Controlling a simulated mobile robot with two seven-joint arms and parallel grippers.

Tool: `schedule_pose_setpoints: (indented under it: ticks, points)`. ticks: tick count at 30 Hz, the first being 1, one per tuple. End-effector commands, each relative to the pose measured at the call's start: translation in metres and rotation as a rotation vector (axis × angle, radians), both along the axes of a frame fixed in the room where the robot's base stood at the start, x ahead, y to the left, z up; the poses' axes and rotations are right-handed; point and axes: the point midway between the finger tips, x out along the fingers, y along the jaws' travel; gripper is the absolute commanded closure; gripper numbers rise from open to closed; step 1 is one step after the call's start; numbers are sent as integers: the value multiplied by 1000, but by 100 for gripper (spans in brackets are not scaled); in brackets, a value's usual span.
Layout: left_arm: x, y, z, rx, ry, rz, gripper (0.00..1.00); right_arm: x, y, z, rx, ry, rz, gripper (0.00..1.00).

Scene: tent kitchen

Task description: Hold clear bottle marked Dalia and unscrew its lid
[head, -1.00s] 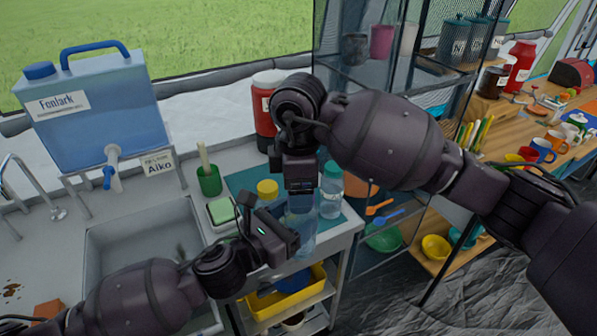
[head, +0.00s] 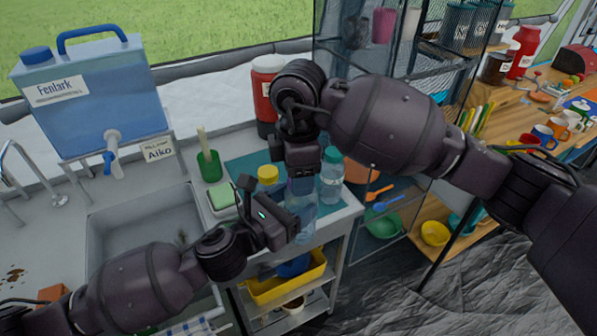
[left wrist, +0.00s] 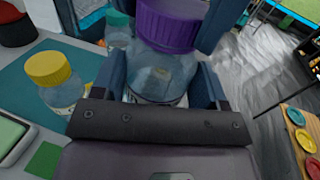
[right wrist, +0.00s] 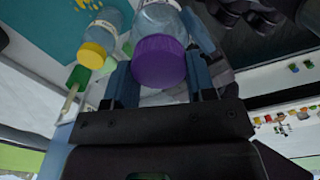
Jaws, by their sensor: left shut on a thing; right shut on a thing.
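A clear bottle with a purple lid (left wrist: 165,28) stands out in the left wrist view; its clear body (left wrist: 160,72) is between my left fingers. I cannot read a name on it. My left gripper (left wrist: 155,88) is shut on the bottle's body. My right gripper (right wrist: 160,80) is shut around the purple lid, which also shows in the right wrist view (right wrist: 158,62). In the head view the bottle's body (head: 304,215) hangs upright past the counter's front edge, under my right gripper (head: 302,178) and beside my left gripper (head: 290,217). The lid is hidden there.
A yellow-lidded bottle (head: 268,175) and a teal-lidded bottle (head: 331,178) stand close by on the teal mat (head: 246,168). A sink (head: 145,228), green cup (head: 209,168) and water jug (head: 85,95) are left. A shelf with a yellow tub (head: 285,285) is below.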

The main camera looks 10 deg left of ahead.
Motion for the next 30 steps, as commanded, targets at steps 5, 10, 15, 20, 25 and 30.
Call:
schedule_pose_setpoints:
  ticks: [5, 10, 15, 20, 25, 30]
  points:
    - [-2, -2, 1, -1, -2, -7, 99, 1, -1, 2, -1, -8, 262, 78]
    - [-2, -2, 1, -2, -2, -8, 99, 1, -2, 2, -2, -8, 519, 78]
    - [-3, -2, 1, -2, -2, -9, 99, 0, -3, 2, -4, -8, 774, 78]
    - [-3, -3, 1, -2, -2, -10, 99, 0, -4, 2, -4, -9, 1011, 78]
    - [-3, -3, 1, -2, -2, -11, 99, 0, -4, 3, -5, -9, 1262, 78]
    - [-4, -3, 1, -3, -3, -12, 99, 0, -5, 3, -6, -12, 1510, 78]
